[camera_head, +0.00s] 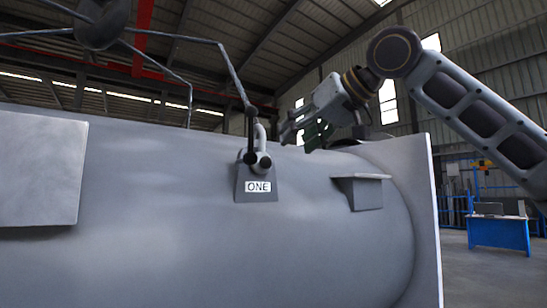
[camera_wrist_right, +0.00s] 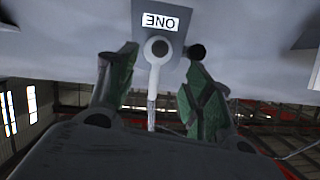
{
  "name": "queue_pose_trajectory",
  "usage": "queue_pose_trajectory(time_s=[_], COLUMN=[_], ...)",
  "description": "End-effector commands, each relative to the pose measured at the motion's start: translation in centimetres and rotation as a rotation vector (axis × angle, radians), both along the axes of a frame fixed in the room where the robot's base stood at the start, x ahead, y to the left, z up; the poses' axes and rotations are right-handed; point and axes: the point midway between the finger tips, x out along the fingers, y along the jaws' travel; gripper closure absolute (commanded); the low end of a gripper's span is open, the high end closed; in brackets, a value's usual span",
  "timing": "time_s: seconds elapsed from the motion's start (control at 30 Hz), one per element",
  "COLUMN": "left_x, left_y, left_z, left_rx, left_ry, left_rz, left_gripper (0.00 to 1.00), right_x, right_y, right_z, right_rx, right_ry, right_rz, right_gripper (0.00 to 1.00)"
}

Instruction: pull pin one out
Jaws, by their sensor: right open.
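Pin one (camera_head: 264,160) is a light grey piece with a round end, set at a dark grey bracket labelled ONE (camera_head: 260,187) on top of the shell (camera_head: 300,240). A light grey upright part rises from it beside a dark rod. My right gripper (camera_head: 299,138) is open, just right of the pin and apart from it. In the right wrist view, the round end of the pin (camera_wrist_right: 160,47) shows between and beyond the open green-padded fingers (camera_wrist_right: 162,62). The label appears upside down there. How deep the pin sits is hidden. My left gripper is not in view.
A sling (camera_head: 232,75) runs from a dark round hub (camera_head: 102,24) at upper left to the bracket. A small ledge (camera_head: 362,190) and the pale flange (camera_head: 428,225) lie to the right. A flat plate (camera_head: 40,170) is at left. A blue desk (camera_head: 499,233) stands far off.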

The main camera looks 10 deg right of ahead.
Motion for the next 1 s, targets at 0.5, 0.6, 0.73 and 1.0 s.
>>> queue_pose_trajectory(time_s=[0.5,0.6,0.73,1.0], left_x=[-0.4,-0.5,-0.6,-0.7], left_y=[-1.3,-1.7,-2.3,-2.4], left_z=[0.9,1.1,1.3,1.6], left_rx=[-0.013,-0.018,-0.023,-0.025], left_ry=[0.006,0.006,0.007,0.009], left_rz=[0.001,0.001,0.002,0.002], left_gripper=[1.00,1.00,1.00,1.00], right_x=[5.1,6.1,7.3,8.9], right_y=[2.5,3.0,3.6,4.4], right_z=[-2.3,-2.7,-3.2,-4.0], right_rx=[-0.001,-0.001,-0.002,-0.001], right_ry=[0.001,0.001,0.000,0.000], right_rz=[0.001,0.001,0.000,0.000], right_gripper=[0.49,0.49,0.49,0.49])
